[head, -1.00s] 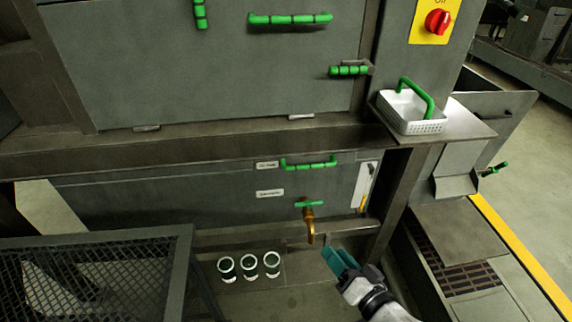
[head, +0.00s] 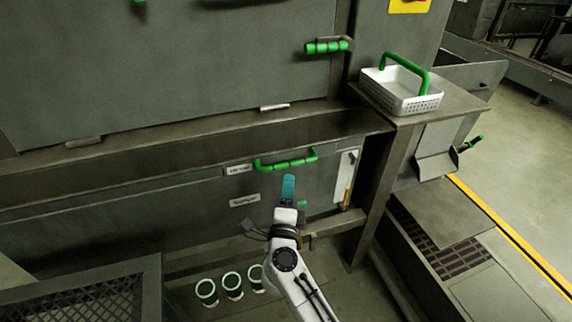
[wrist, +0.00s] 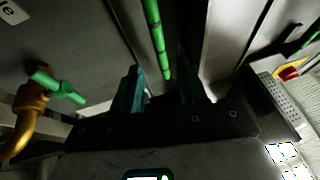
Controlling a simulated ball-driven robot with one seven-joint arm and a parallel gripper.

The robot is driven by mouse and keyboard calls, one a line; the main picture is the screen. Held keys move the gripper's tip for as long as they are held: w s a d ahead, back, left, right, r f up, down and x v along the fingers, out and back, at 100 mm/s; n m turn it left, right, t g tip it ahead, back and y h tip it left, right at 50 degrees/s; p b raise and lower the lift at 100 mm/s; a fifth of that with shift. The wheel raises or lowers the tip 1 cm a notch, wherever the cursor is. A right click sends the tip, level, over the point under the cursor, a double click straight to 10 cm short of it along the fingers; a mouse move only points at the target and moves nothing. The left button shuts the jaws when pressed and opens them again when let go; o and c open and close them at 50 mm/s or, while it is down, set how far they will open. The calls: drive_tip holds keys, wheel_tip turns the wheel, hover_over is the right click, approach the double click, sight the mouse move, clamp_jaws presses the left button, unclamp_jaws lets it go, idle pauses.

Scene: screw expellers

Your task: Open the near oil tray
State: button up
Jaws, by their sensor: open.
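The near oil tray (head: 130,222) is a dark grey panel low in the machine, and looks shut. Its green bar handle (head: 286,163) runs along the upper edge, beside a small white label. My gripper (head: 288,186) is just below and in front of this handle. In the wrist view, the green handle (wrist: 158,38) runs down toward the gap between the teal fingers of my gripper (wrist: 162,85). The fingers are apart with nothing held. I cannot tell whether the handle is between them or still beyond the tips.
A brass tap (wrist: 30,112) with a green lever is left of my gripper in the wrist view; my arm mostly hides it in the head view. Three cups (head: 232,286) stand below. A mesh-topped frame (head: 80,295) is at lower left. A white basket (head: 400,90) sits on a right ledge.

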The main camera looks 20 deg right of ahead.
sight(290, 162)
drive_tip(key=b+x, duration=0.1)
drive_tip(key=x, duration=0.7)
drive_tip(key=shift+w+d+b, duration=0.15)
drive_tip(key=shift+b, duration=0.15)
clamp_jaws()
